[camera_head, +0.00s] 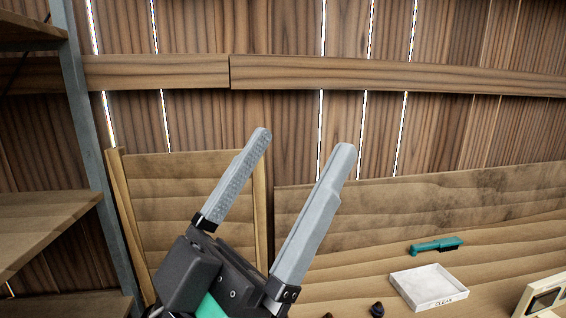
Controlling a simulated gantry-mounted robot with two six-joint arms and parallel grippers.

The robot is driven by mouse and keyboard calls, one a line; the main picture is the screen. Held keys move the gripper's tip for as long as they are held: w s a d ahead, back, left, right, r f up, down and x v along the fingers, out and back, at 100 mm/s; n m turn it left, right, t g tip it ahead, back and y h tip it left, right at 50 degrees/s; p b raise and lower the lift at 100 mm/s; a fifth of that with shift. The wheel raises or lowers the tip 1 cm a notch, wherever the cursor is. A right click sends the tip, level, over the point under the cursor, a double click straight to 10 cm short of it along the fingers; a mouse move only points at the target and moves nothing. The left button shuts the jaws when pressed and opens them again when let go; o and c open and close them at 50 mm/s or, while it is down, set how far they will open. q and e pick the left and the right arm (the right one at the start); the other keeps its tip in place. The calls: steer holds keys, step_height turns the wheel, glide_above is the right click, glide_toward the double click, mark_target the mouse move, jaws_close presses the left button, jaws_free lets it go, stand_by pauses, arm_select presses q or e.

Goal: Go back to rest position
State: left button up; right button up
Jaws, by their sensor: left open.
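My left gripper (303,140) rises from the bottom middle of the head view, its two grey fingers pointing up and to the right. The fingers are spread apart with nothing between them. It is in front of the plank wall and the wooden panels, and touches nothing that I can see. My right gripper is not in view. The air compressor is not recognisable in this view.
A wooden bench (370,262) at the lower right holds a white tray marked CLEAN (429,284), a teal-handled brush (434,245), small dark pieces (377,309) and a cream-coloured device (541,298). A metal-framed shelf (88,150) stands at left.

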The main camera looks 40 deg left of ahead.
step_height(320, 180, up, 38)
steer(key=p, duration=3.8)
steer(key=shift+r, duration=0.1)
